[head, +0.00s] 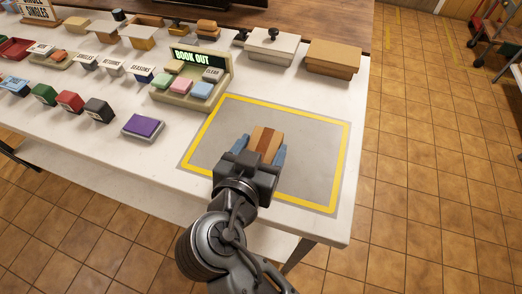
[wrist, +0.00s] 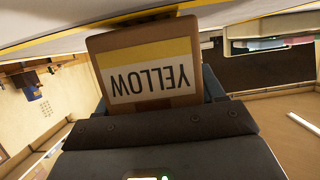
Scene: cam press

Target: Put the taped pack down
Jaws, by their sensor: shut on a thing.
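The taped pack (head: 267,142) is a small tan box with a darker brown band across it. My gripper (head: 262,152) is shut on it, with a blue-grey finger on each side. In the head view the pack is over the grey mat (head: 310,180) with a yellow border, at the right end of the white table. In the wrist view the pack (wrist: 145,45) fills the jaws and shows a white label reading "YELLOW" with a yellow stripe above. I cannot tell whether the pack touches the mat or hangs just above it.
A "BOOK OUT" stand (head: 190,80) with coloured blocks is behind the mat to the left. A purple-topped pad (head: 143,126) lies left of the mat. A tan lidded box (head: 333,60) and a white box (head: 270,47) stand behind. The mat around the pack is clear.

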